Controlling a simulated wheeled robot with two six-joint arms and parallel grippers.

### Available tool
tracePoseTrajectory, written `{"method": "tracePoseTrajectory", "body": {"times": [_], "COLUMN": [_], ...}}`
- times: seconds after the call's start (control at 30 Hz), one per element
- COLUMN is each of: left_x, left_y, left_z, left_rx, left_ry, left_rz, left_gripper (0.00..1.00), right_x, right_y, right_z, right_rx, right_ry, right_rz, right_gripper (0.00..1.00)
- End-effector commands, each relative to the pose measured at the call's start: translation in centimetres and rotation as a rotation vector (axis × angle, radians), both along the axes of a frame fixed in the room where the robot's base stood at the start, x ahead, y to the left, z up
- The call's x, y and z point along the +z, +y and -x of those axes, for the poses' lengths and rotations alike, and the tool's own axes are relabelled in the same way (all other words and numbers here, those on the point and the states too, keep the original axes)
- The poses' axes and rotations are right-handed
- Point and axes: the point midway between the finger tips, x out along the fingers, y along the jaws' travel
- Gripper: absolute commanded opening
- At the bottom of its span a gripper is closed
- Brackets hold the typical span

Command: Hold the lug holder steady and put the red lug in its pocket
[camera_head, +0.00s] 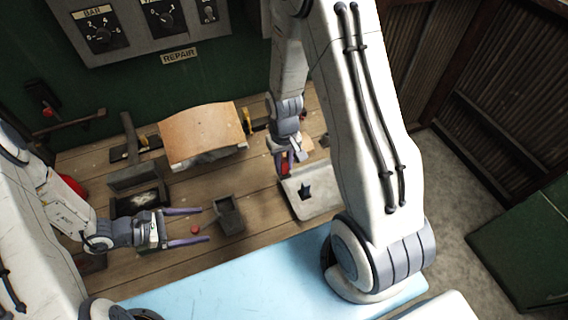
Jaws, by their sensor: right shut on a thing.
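A small dark grey block with a recess in its top (229,215), which looks like the lug holder, stands on the wooden bench. My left gripper (208,226) is open, its fingers pointing right towards the block's left side; I cannot tell if they touch it. A small round red thing (195,230) shows between these fingers. My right gripper (285,162) points down above the back of a pale plate and is shut on a red piece (284,169), apparently the red lug, partly hidden by the fingers.
The pale plate (324,203) with a dark star-shaped opening lies at the bench's right. A curved orange-brown panel (203,129) stands at the back. A light blue surface (243,275) is in front.

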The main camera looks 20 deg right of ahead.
Motion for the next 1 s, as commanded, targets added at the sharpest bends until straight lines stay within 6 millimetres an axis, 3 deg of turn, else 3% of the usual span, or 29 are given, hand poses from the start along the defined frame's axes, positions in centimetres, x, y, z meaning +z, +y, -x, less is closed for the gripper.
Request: {"method": "tracePoseTrajectory", "body": {"times": [0.6, 1.0], "left_x": [-4.2, -4.6], "left_y": [-7.1, -8.5], "left_z": [0.1, 0.0], "left_rx": [-0.004, 0.000], "left_ry": [0.002, 0.000], "left_rz": [0.001, 0.000], "left_gripper": [0.95, 0.95], "right_x": [-3.2, -3.8], "right_y": [0.0, 0.0], "right_z": [0.0, 0.0], "right_rx": [0.000, 0.000], "right_ry": [0.000, 0.000], "right_rz": [0.000, 0.000], "right_gripper": [0.00, 0.00]}}
